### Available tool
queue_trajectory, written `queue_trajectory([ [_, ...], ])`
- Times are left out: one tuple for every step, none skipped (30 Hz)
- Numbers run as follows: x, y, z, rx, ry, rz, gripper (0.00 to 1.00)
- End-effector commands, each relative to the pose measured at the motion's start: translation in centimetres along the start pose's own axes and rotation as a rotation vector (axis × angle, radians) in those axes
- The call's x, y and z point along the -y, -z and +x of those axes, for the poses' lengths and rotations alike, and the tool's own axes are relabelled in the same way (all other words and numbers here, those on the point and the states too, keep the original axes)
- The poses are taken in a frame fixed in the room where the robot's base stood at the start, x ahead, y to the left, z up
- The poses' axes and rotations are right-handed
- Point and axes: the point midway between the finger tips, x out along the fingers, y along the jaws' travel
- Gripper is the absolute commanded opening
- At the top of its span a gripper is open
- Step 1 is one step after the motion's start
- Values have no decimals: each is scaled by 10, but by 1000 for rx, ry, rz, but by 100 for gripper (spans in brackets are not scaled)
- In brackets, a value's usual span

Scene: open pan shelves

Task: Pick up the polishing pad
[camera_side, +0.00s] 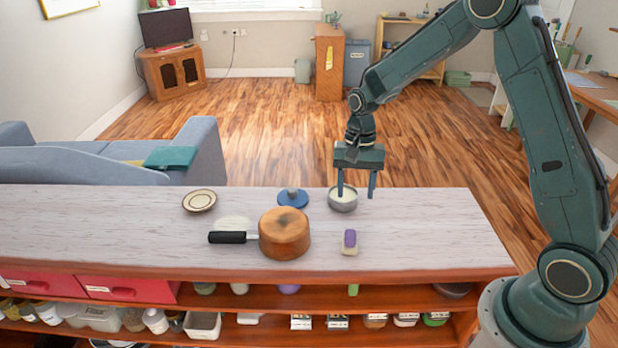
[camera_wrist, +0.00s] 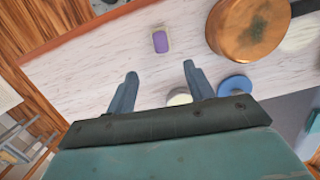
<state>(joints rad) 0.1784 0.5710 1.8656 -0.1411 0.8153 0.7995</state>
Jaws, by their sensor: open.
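A round blue disc with a grey-blue knob on top (camera_side: 292,198), which looks like the polishing pad, lies flat on the counter. It also shows in the wrist view (camera_wrist: 236,84), right of my fingers. My gripper (camera_side: 356,190) is open and empty, pointing down above the counter, to the right of the disc. Its fingers (camera_wrist: 160,70) frame bare counter in the wrist view. A grey bowl of cream-coloured stuff (camera_side: 343,201) is close by my fingers and partly hidden by them; in the wrist view its pale contents (camera_wrist: 179,98) show beside the right finger.
A copper-coloured pot (camera_side: 284,235) with a black handle (camera_side: 228,237) stands in front of the disc. A purple block with a pale base (camera_side: 349,240) is right of the pot. A small plate (camera_side: 199,201) and a pale patch (camera_side: 233,222) are to the left. The counter's right end is clear.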

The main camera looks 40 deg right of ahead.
Motion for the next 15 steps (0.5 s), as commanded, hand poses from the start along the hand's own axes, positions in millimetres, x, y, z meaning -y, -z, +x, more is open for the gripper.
queue_trajectory([
  [0, 0, 1, 0, 0, 0, 53],
  [0, 0, 1, 0, 0, 0, 53],
  [0, 0, 3, 1, 0, -1, 53],
  [0, 0, 4, 1, -1, -1, 53],
  [0, 0, 6, 1, -1, -1, 53],
  [0, -1, 9, 2, -2, -1, 53],
  [0, -1, 12, 2, -2, -1, 53],
  [0, -1, 16, 2, -2, -1, 53],
  [0, -1, 20, 3, -3, -1, 53],
  [0, -1, 24, 3, -2, -1, 53],
  [0, -1, 28, 2, -2, -1, 53],
  [-1, -1, 35, 4, -3, -1, 53],
  [0, -1, 39, 4, -3, -1, 53],
  [0, -1, 44, 4, -3, -1, 53],
  [-1, -1, 50, 4, -3, -1, 53],
])
